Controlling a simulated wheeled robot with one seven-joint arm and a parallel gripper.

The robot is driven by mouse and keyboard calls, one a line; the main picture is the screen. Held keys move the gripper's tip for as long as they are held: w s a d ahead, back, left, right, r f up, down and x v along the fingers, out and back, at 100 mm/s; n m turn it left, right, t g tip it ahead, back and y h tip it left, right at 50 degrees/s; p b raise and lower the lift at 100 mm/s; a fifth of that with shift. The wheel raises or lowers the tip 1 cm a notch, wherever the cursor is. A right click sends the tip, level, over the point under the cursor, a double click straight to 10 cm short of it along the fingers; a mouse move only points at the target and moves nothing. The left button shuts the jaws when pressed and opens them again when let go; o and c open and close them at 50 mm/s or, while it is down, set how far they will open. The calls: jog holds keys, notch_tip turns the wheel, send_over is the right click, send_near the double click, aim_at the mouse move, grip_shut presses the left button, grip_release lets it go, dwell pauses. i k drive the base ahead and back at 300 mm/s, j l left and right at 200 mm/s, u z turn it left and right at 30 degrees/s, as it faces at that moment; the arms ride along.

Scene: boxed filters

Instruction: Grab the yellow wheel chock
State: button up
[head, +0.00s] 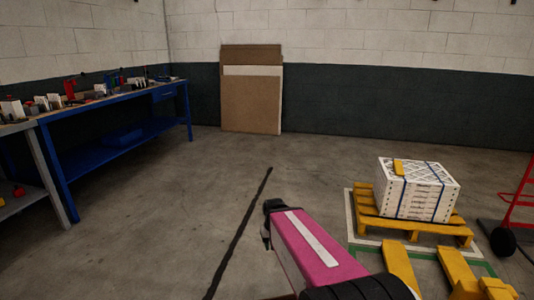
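A small yellow block (399,167), which looks like the wheel chock, lies on top of the strapped stack of white boxed filters (425,203) at the right. It is too small to make out its exact shape. My gripper (266,236) is at the end of my pink arm, low in the middle of the view, left of the stack and well apart from it. Only a dark part of the gripper shows; its fingers are mostly hidden, and nothing is seen held.
The stack sits on a yellow pallet (447,230) inside a white and green floor outline. Yellow forks (457,271) lie in front of it. A red hand truck (515,212) stands at the right. A blue workbench (115,150) is at the left. The middle floor is clear.

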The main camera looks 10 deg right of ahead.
aim_at(398, 168)
jog(key=i+z, duration=0.25)
jog(key=i, duration=0.35)
jog(key=i+z, duration=0.2)
jog(key=i, duration=0.35)
jog(key=i+j+z, duration=0.25)
jog(key=i, duration=0.3)
jog(key=i+z, duration=0.4)
jog(key=i+j+z, duration=0.1)
jog(key=i+z, duration=0.15)
jog(key=z, duration=0.2)
jog(key=i+j+z, duration=0.25)
jog(key=z, duration=0.15)
jog(key=i+j+z, duration=0.7)
jog(key=k, duration=0.1)
